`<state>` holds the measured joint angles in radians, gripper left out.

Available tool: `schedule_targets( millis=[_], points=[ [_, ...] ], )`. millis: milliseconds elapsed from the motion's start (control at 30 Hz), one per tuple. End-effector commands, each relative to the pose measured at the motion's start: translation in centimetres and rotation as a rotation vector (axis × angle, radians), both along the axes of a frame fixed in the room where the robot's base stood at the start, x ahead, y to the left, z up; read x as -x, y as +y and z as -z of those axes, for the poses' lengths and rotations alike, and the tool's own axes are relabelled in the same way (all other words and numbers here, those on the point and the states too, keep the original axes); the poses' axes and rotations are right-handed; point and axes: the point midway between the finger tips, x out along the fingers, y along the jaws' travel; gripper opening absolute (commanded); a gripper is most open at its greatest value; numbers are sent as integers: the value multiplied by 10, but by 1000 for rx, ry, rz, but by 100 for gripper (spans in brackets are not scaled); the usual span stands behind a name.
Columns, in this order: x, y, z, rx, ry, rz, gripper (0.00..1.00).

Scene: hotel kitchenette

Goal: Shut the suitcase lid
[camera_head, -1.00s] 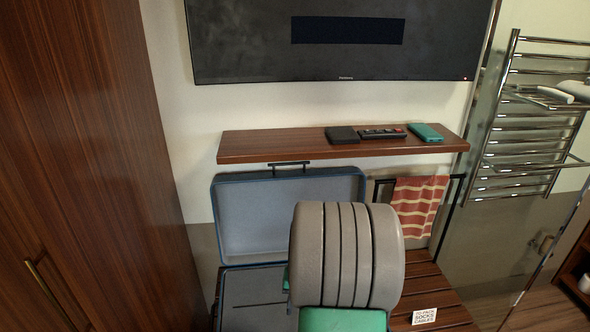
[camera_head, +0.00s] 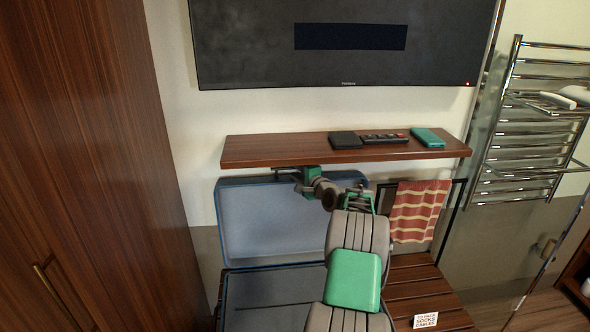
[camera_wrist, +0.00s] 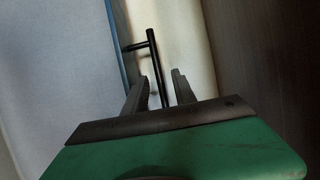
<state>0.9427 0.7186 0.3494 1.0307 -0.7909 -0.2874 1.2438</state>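The blue-grey suitcase stands open. Its lid (camera_head: 268,225) is upright near the wall, and its base (camera_head: 265,302) lies flat on the slatted bench. My gripper (camera_head: 288,175) is at the lid's top edge, just under the shelf, and hides the handle there. In the wrist view, the lid's grey lining (camera_wrist: 60,80) fills the left. The black handle (camera_wrist: 157,68) runs between the two dark fingers of my gripper (camera_wrist: 160,82), which stand apart on either side of it. I cannot tell whether either finger touches it.
A wooden shelf (camera_head: 250,151) is close above my gripper, with a black box (camera_head: 345,140), a remote (camera_head: 384,138) and a teal case (camera_head: 428,137) on it. A striped towel (camera_head: 418,210) hangs at right. A tall wooden cabinet (camera_head: 90,150) stands at left.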

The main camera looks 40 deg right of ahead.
Motion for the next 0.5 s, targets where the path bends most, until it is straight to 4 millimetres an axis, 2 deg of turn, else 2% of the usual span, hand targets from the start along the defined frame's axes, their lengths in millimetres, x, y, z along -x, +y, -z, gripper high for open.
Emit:
schedule_targets(
  millis=[267, 500],
  points=[
    [-4, 0, 1, 0, 1, 0, 32],
    [-4, 0, 1, 1, 2, 0, 14]
  ],
)
